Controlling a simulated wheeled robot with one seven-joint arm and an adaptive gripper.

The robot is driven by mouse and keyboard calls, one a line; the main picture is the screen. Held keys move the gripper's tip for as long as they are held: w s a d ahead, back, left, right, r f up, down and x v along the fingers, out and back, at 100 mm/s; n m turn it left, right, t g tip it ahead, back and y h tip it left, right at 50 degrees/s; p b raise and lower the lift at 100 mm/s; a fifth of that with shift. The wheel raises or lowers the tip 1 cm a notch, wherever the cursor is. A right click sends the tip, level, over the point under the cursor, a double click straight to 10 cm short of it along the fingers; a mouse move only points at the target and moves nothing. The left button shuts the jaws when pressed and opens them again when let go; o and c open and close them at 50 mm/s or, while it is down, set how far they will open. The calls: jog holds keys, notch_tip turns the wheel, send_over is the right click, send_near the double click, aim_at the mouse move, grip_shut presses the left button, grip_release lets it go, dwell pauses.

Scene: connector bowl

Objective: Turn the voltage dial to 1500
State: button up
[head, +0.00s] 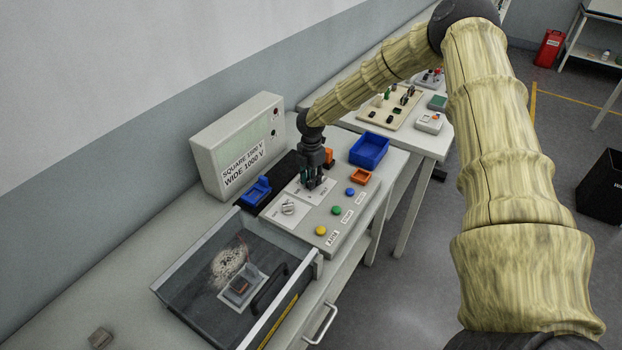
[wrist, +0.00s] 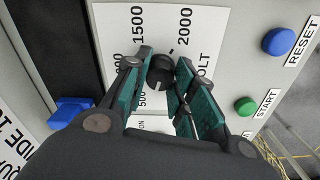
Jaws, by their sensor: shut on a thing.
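The voltage dial (wrist: 160,72) is a small black round knob on a white plate with the printed values 1500 (wrist: 138,26) and 2000 (wrist: 184,27) above it and 500 partly showing below. A short dark tick shows on the plate just past the knob. I cannot clearly read where the dial points. My gripper (wrist: 168,80) has its green fingers around the knob, one on each side, shut on it. In the head view my gripper (head: 315,182) points down at the control panel (head: 310,225) and hides the dial.
A second dial (head: 288,208) and yellow (head: 320,230), green (head: 337,210) and blue (head: 350,192) buttons are close by. A sign box (head: 240,145) reads SQUARE 1500 V, WIDE 1000 V. A blue bin (head: 369,150) and clear-covered box (head: 205,240) flank the panel.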

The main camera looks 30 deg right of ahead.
jog(key=shift+w+r, duration=0.2)
jog(key=shift+r, duration=0.05)
dwell(0.3)
jog(key=o, duration=0.9)
jog(key=shift+d, duration=0.1)
jog(key=shift+o, duration=0.7)
jog(key=shift+s+f, duration=0.1)
jog(key=shift+s, duration=0.05)
notch_tip(320, 180, up, 12)
